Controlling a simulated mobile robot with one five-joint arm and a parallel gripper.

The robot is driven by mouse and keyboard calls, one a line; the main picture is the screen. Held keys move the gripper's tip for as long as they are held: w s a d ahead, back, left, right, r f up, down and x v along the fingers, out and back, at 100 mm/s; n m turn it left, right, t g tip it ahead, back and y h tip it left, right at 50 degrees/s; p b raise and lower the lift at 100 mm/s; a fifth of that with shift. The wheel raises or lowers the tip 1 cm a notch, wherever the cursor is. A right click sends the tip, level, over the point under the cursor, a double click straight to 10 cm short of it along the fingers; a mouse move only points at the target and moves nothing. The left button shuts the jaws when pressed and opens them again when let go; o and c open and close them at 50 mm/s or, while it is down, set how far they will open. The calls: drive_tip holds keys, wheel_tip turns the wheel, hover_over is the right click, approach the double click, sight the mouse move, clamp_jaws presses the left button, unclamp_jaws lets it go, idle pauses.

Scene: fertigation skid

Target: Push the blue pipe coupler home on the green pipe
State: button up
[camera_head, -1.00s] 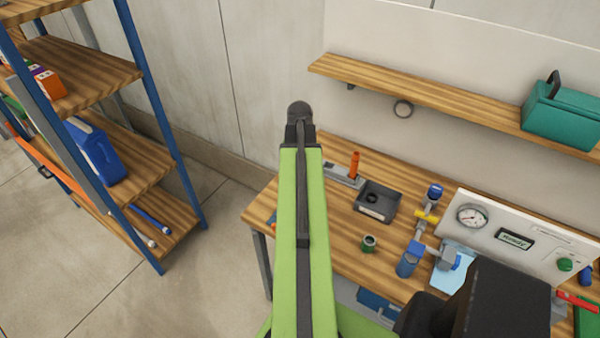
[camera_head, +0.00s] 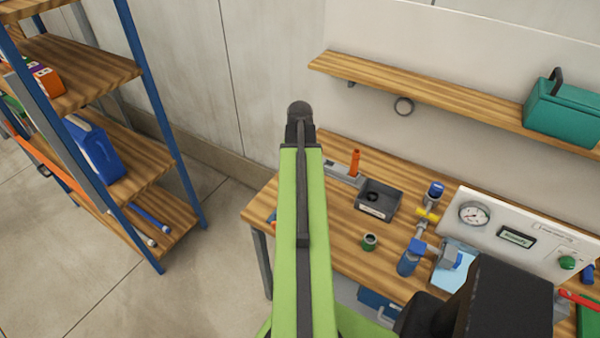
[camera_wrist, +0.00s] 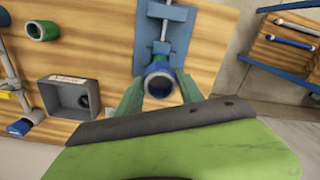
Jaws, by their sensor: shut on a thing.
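The blue pipe coupler (camera_wrist: 160,86) is between the green fingers of my gripper (camera_wrist: 160,92) in the wrist view, its open end facing the camera. My gripper is shut on it. Green pipe (camera_wrist: 160,60) shows just beyond the coupler, in line with it, at a blue-grey holder (camera_wrist: 179,31) on the bench. How far the coupler sits on the pipe cannot be told. In the head view my own arm hides the gripper, the coupler and most of the holder.
A dark bin (camera_head: 378,201) and a loose green fitting (camera_head: 369,242) are on the wooden bench (camera_head: 330,235). Blue-and-yellow valve piping (camera_head: 421,225) and a gauge panel (camera_head: 515,235) stand right. A shelf rack (camera_head: 165,125) is at the left; a wall shelf (camera_head: 440,95) is above.

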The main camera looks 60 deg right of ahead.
drive_tip(key=o, duration=1.2)
drive_tip(key=shift+r+p, duration=2.3)
drive_tip(key=o, duration=0.5)
